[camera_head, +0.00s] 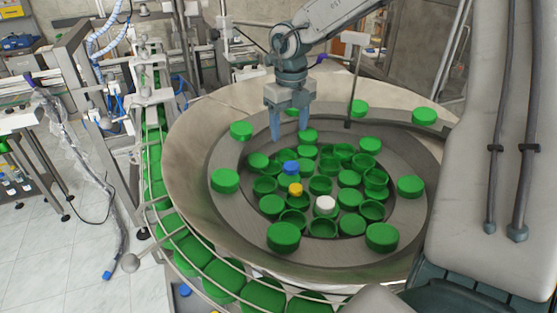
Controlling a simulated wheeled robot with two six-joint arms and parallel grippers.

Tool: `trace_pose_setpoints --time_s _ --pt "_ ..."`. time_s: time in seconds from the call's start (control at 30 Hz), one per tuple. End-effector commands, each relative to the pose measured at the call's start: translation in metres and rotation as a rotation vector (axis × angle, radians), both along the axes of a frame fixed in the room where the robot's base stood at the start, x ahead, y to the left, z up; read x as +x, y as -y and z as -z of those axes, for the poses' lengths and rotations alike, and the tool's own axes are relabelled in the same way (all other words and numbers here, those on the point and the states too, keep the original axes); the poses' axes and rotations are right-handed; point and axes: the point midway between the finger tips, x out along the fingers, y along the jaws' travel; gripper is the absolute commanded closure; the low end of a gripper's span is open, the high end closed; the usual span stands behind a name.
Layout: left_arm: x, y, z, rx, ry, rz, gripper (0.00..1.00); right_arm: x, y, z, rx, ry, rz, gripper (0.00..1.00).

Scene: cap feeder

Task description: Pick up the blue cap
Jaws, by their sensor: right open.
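The blue cap (291,167) is small and lies among green caps in the middle of the round metal bowl (190,165). It appears to rest on a green cap. My right gripper (289,132) points down above the far part of the bowl. Its two bluish fingers are apart with nothing between them. In the picture the fingertips are a little above the blue cap and apart from it. The exact height is hard to judge. My left gripper is not in view.
A yellow cap (295,189) and a white cap (325,205) lie close to the blue cap. Several green caps fill the bowl's middle and sit around its ledge. A thin post (353,85) stands at the bowl's far side. A railed chute of green caps (222,279) curves around the left.

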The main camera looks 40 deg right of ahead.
Motion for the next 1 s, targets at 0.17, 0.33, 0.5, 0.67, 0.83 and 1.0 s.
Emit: trace_pose_setpoints --time_s 0.17,0.33,0.5,0.67,0.83,1.0 --pt "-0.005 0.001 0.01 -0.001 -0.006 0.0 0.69 -0.001 0.0 0.023 0.0 -0.003 -0.001 0.37" --pt "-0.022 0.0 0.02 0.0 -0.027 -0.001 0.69 -0.001 0.0 0.05 0.001 -0.003 0.001 0.37" --pt "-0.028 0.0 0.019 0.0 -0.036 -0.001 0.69 -0.001 0.0 0.064 0.0 -0.003 0.0 0.37" --pt "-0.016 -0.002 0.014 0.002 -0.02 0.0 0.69 0.0 0.001 0.087 0.0 -0.004 0.0 0.37" --pt "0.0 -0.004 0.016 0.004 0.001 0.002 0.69 0.0 0.001 0.105 0.001 -0.002 0.0 0.37" --pt "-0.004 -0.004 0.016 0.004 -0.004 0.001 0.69 0.0 0.001 0.107 0.001 -0.001 0.0 0.37"
